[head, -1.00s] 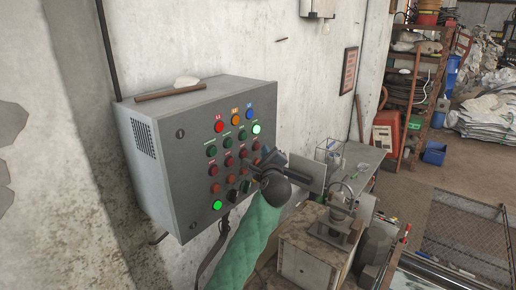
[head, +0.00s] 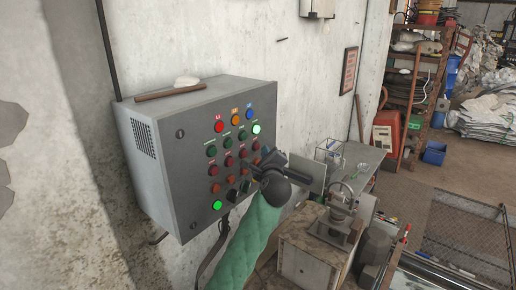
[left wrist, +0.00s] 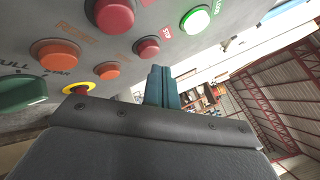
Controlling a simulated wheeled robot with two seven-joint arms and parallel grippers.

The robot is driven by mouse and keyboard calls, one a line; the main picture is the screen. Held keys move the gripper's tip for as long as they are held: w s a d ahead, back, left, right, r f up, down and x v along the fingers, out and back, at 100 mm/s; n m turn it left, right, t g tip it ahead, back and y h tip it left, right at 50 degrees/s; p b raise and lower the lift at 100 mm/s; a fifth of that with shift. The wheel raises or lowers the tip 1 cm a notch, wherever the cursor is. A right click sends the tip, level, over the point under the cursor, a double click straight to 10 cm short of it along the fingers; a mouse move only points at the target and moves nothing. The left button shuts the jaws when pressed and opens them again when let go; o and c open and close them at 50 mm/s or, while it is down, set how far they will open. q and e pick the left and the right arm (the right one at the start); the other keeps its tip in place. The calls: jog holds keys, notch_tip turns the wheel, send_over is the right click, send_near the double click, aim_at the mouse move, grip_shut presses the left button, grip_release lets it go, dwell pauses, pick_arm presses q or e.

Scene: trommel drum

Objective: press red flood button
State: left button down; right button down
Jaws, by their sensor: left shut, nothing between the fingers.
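The grey control panel (head: 185,165) hangs on the wall in the head view, with rows of red, green and orange buttons. A row of red buttons (head: 228,162) runs across its middle. The left wrist view shows a large red button (left wrist: 112,14) and a smaller red button (left wrist: 147,47) close up. Their labels are too unclear to tell which is the flood button. My left gripper (head: 260,159) is at the panel's right side, and its fingers (left wrist: 161,86) are shut and empty. They point toward the panel near the smaller red button; contact cannot be told. My right gripper is out of view.
Orange buttons (left wrist: 55,53), a lit green button (left wrist: 196,19), a red knob with a yellow ring (left wrist: 78,89) and a dark green selector (left wrist: 20,93) are close by. A workbench (head: 362,158) and a wooden box (head: 305,258) stand to the right.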

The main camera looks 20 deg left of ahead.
pick_arm(q)
jog(key=shift+w+a, duration=0.15)
jog(key=shift+a, duration=0.25)
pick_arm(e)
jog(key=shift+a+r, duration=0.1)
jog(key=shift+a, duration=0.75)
pick_arm(q)
jog(key=shift+w+a, duration=0.15)
jog(key=shift+a, duration=0.25)
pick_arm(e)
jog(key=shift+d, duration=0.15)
